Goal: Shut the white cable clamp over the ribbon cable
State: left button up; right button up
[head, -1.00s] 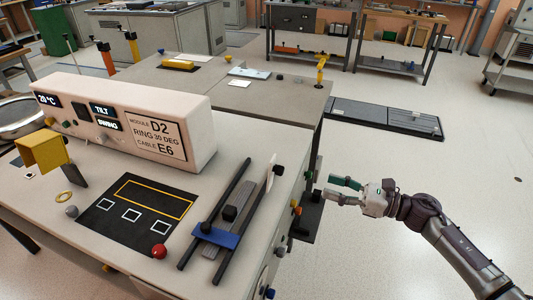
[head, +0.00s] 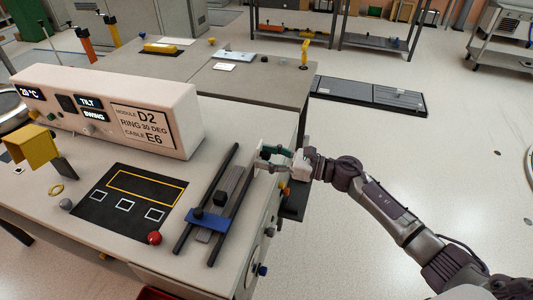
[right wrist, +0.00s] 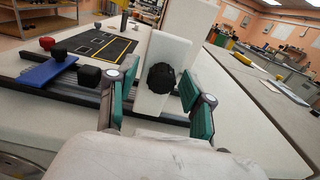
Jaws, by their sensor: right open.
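The white cable clamp (right wrist: 168,52) stands upright as a white plate with a black round knob (right wrist: 162,77) on its face in the right wrist view. My right gripper (right wrist: 159,80) is open, with one green-padded finger on each side of the clamp; I cannot tell whether they touch it. A grey strip (head: 231,180) lies between the rails, perhaps the ribbon cable. My left gripper is not in view.
A blue bar (head: 212,222) with a black knob crosses the rails. A red ball (head: 154,238) and a black mat (head: 95,220) lie left of them. A white console (head: 180,95) stands behind. Open floor (head: 420,165) is to the right.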

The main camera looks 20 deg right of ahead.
jog(key=shift+c, duration=0.7)
grip_shut()
